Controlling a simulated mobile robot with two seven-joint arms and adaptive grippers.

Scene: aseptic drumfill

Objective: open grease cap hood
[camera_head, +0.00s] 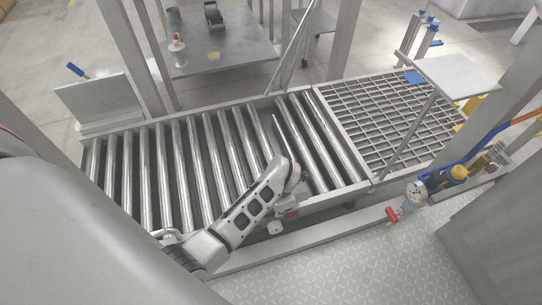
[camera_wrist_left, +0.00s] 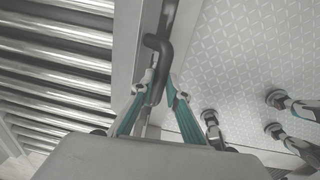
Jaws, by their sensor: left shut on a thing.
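My left arm reaches in from the left over the front rail of the roller conveyor in the head view; its fingertips are not clearly seen there. In the left wrist view, my left gripper (camera_wrist_left: 152,97) has its two teal fingers closed around a dark bent handle (camera_wrist_left: 157,46). The handle is beside the conveyor's edge rail, with its lower end between the fingertips. I cannot tell whether it belongs to the grease cap hood, and no hood is clearly recognisable.
The roller conveyor (camera_head: 157,180) adjoins a grated section (camera_head: 385,112). At right are a gauge (camera_head: 417,190) with a red handle, a yellow-capped fitting (camera_head: 458,172) and hoses. Patterned floor (camera_head: 370,265) in front is open. A grey table (camera_head: 225,50) stands behind.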

